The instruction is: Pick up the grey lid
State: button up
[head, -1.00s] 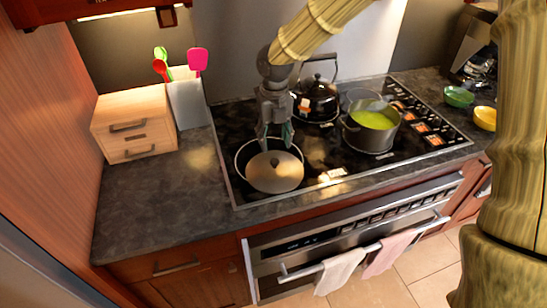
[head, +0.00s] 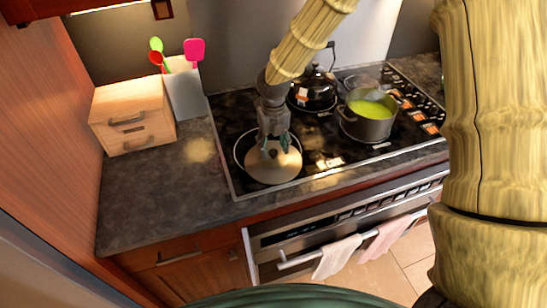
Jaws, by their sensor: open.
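The grey lid (head: 275,173) is a round, shiny disc at the front left of the black stovetop. It lies over a dark round shape with a pale rim (head: 236,150), which shows past its left and far edges; I cannot tell whether that is a pan or a burner ring. My gripper (head: 275,148) points down with its jaws open, its fingertips over the far-middle part of the lid. The fingers hide the lid's centre, so I cannot see the knob or whether they touch it.
A black kettle (head: 313,92) stands behind and right of my gripper. A dark pot (head: 367,127) of green food stands to the right. A wooden drawer box (head: 131,115) and a white utensil holder (head: 185,92) are at left. The counter (head: 160,205) front left is clear.

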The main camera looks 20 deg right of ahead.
aim_at(273, 157)
jog(key=shift+f+p, duration=0.3)
jog(key=shift+f, duration=1.05)
grip_shut()
